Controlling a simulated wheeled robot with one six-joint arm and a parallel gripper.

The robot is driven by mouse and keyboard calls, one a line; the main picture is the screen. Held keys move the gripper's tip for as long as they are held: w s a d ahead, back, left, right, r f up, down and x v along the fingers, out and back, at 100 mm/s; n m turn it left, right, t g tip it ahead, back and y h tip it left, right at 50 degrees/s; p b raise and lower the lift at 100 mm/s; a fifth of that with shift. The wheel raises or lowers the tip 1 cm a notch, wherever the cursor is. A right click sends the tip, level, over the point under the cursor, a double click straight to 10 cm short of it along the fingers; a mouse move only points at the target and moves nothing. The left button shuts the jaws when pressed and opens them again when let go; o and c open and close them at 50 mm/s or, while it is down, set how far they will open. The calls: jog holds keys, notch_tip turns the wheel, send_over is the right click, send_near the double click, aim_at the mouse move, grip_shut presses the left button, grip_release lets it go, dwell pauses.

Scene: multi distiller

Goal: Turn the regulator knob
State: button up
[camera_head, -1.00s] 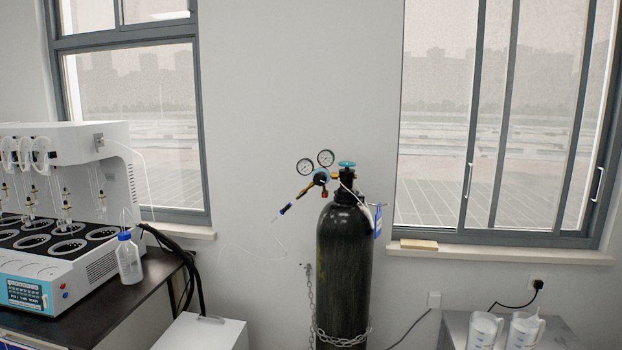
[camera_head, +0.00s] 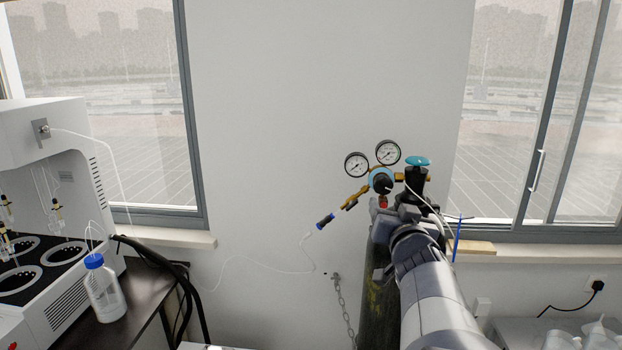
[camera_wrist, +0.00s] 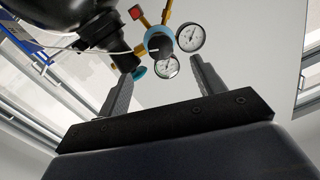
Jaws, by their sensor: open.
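The regulator (camera_head: 381,176) has a black knob (camera_head: 382,184) in a light-blue ring, with two round gauges (camera_head: 372,158) above it. It is mounted on the black gas cylinder (camera_head: 378,268), beside a teal valve handwheel (camera_head: 418,161). My gripper (camera_head: 402,212) is in front of the cylinder's top, just below the regulator, and my arm hides much of the cylinder. In the wrist view, my gripper (camera_wrist: 162,66) is open and empty. The knob (camera_wrist: 158,45) appears between and beyond the fingertips; I see no contact. The gauges (camera_wrist: 190,38) are near the right finger.
A white distiller (camera_head: 60,170) and a blue-capped bottle (camera_head: 103,288) stand on a dark bench at left. A thin tube (camera_head: 265,268) runs from the regulator's hose end. A chain (camera_head: 344,305) hangs beside the cylinder. The wall left of the gauges is clear.

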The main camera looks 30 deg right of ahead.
aim_at(384, 188)
jog(key=x, duration=1)
jog(key=shift+w+d+r+p, duration=0.1)
jog(key=shift+w+d+p, duration=0.1)
jog(key=shift+p, duration=0.2)
jog(key=shift+c, duration=0.5)
jog(key=c, duration=0.9)
